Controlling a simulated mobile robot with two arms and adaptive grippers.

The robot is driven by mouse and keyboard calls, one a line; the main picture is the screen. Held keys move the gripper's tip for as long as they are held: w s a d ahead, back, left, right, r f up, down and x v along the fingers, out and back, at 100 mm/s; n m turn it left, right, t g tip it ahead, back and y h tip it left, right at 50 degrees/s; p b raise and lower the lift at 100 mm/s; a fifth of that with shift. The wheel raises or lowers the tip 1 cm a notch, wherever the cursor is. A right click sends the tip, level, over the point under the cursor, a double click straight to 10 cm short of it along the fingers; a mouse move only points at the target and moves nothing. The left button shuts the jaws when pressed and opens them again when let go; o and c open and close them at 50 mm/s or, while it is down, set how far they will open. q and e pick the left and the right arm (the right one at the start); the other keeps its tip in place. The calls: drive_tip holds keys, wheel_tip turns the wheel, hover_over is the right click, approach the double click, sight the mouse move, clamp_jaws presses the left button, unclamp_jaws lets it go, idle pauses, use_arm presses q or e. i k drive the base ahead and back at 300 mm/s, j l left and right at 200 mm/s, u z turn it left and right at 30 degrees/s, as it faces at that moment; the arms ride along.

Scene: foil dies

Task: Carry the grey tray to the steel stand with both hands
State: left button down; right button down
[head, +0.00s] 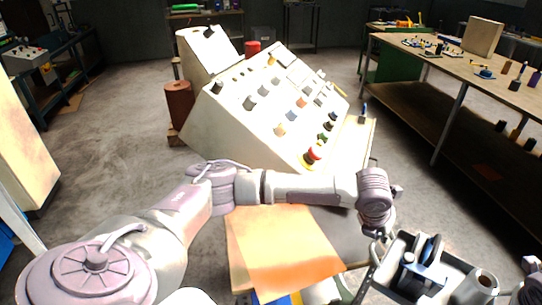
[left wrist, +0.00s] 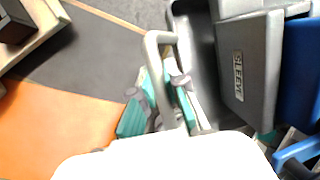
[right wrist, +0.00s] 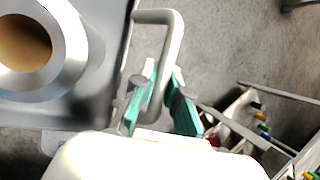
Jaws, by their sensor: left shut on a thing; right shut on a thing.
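The grey tray (head: 456,268) is at the lower right of the head view, held up between my grippers. It carries a blue and grey piece (head: 424,262) and a foil-coloured roll (head: 484,280). My left gripper (head: 377,246) is shut on the tray's near-left handle (left wrist: 160,42). My right gripper (right wrist: 158,98) is shut on the other handle (right wrist: 172,45); in the head view it is partly cut off. I cannot tell which item is the steel stand.
A cream control console (head: 265,110) fills the middle. A bench with an orange mat (head: 285,255) lies below my left arm. A long workbench (head: 465,65) runs along the right. A dark frame (head: 301,22) stands at the back. Grey floor (head: 405,150) is clear between console and workbench.

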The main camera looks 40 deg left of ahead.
sight(296, 239)
drive_tip(key=k+j+u, duration=0.1)
drive_tip(key=j, duration=0.65)
drive_tip(key=k+j+u, duration=0.1)
drive_tip(key=j, duration=0.6)
